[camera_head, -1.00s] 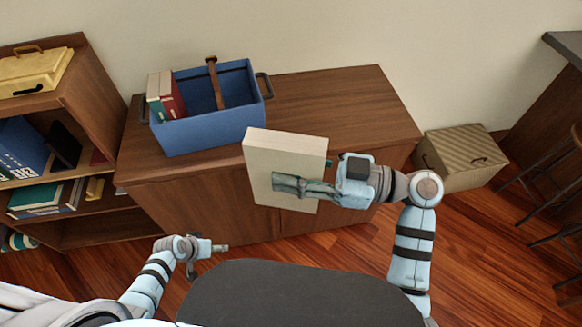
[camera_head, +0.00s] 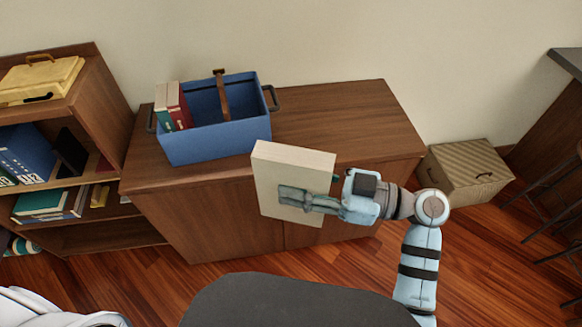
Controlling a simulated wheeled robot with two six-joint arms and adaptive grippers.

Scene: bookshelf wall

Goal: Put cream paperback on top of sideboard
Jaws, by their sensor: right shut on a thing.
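The cream paperback (camera_head: 290,167) is upright, slightly tilted, in front of the sideboard's front edge. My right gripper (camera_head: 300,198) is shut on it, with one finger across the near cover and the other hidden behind. The brown wooden sideboard (camera_head: 345,118) stands against the wall, its top partly bare right of the blue bin. I cannot tell the exact gap between book and sideboard. My left gripper is out of view; only a white part of mine shows at the lower left.
A blue bin (camera_head: 215,142) with a brown handle, holding red and green books (camera_head: 172,106), stands on the sideboard's left part. A bookshelf (camera_head: 112,95) is at the left. A striped box (camera_head: 468,172) sits on the floor at right, near stools and a dark counter (camera_head: 567,62).

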